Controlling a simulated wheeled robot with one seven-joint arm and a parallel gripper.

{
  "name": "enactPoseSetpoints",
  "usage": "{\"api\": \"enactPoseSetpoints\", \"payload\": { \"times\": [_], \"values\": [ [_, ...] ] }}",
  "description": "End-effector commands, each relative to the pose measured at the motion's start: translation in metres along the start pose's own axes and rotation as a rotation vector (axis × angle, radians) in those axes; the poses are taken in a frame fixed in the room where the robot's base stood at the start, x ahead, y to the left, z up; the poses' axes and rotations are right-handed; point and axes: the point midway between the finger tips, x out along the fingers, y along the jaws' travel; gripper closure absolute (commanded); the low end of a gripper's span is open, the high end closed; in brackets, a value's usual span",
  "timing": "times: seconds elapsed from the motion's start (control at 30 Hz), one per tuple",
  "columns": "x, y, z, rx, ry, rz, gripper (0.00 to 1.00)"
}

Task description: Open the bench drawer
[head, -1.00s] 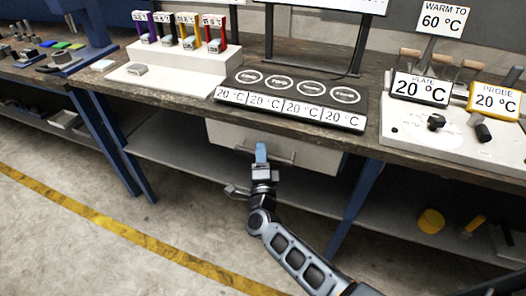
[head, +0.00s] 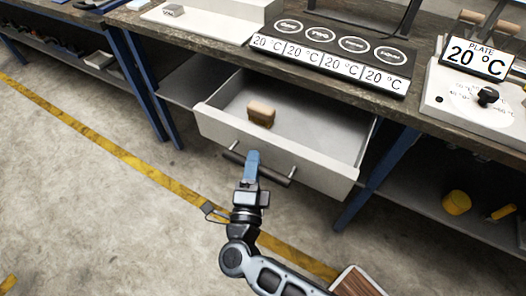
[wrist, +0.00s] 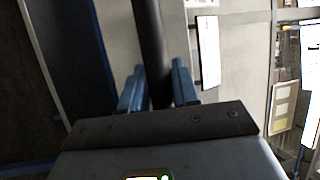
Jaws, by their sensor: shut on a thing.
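The white bench drawer (head: 315,162) stands pulled out from under the workbench in the head view, its inside showing. A dark bar handle (head: 281,180) runs along its front on two short posts. My gripper (head: 252,160) has its blue fingers on the handle, left of its middle. In the wrist view the handle (wrist: 150,40) passes between the blue fingertips (wrist: 158,85), and my gripper is shut on it. A small block with a tan top and brown lower part (head: 261,113) lies inside the drawer, towards its left side.
A white unit with a knob (head: 475,100) is at right. A blue bench leg (head: 375,180) stands right of the drawer. Open floor lies in front.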

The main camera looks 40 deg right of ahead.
Motion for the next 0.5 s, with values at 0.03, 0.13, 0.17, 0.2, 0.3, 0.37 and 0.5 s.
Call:
{"api": "enactPoseSetpoints", "payload": {
  "times": [0.03,0.13,0.17,0.2,0.3,0.37,0.5],
  "values": [
    [-0.0050,0.0014,0.0018,-0.001,-0.002,0.003,1.00],
    [-0.0100,-0.0001,0.0038,-0.001,-0.001,0.003,1.00],
    [-0.0109,-0.0004,0.0042,-0.001,-0.001,0.003,1.00],
    [-0.0118,-0.0006,0.0045,-0.002,-0.001,0.003,1.00],
    [-0.0128,-0.0010,0.0049,-0.002,-0.001,0.004,1.00],
    [-0.0128,-0.0011,0.0049,-0.002,-0.001,0.004,1.00],
    [-0.0126,-0.0010,0.0049,-0.002,-0.001,0.004,1.00]
  ]
}}
